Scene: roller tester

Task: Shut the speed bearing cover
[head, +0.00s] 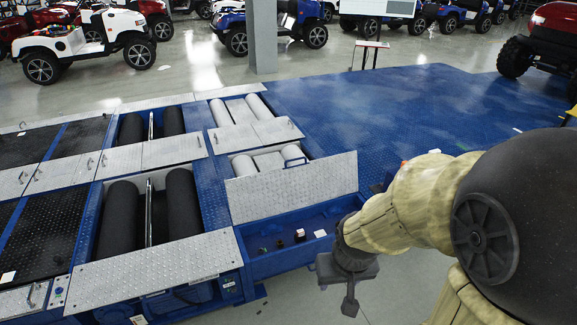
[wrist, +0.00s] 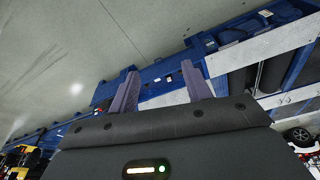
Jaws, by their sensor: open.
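The speed bearing cover (head: 292,187) is a long silver checker-plate panel in the head view. It stands raised and tilted along the far side of an open blue compartment (head: 262,268). Small dark parts and a white tag show inside the compartment. My gripper (head: 349,303) hangs to the right of the compartment near its front corner, apart from the cover. In the wrist view my gripper (wrist: 160,76) has its two fingers spread, with nothing held between them. A silver plate shows beyond the fingers, but I cannot tell which panel it is.
A flat silver plate (head: 150,271) lies left of the compartment, in front of dark rollers (head: 185,205). Light rollers (head: 268,161) lie behind the cover. A blue platform (head: 400,110) extends behind. Parked vehicles stand far back.

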